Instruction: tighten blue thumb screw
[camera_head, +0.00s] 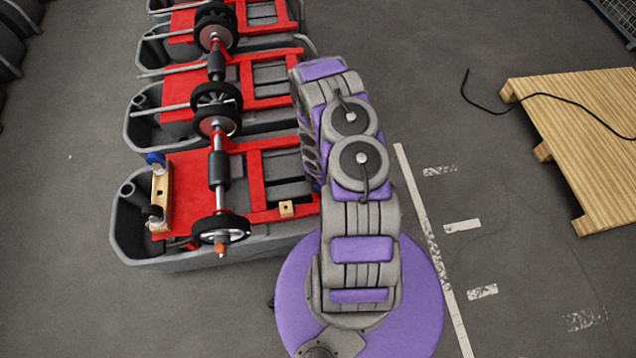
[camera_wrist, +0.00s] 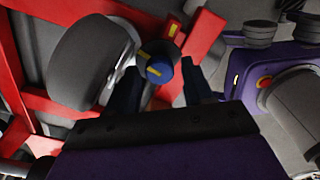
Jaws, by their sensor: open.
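In the head view, a blue thumb screw (camera_head: 155,158) sits at the upper end of a light wooden strip (camera_head: 160,190) on the nearest tank's red frame. A black knob (camera_head: 152,212) is at the strip's lower end. My gripper (camera_wrist: 160,78) is open in the wrist view, with a dark finger on either side. A dark round part with a blue face and yellow mark (camera_wrist: 159,69) appears between the fingertips. I cannot tell whether it is the thumb screw or whether the fingers touch it. The head view does not clearly show my gripper; my arm covers that area.
Grey tanks (camera_head: 190,262) with red frames (camera_head: 190,170) stand in a row at left. Wheels (camera_head: 221,229) and an axle stick up above them. A wooden pallet (camera_head: 590,140) with a black cable (camera_head: 560,98) lies at right.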

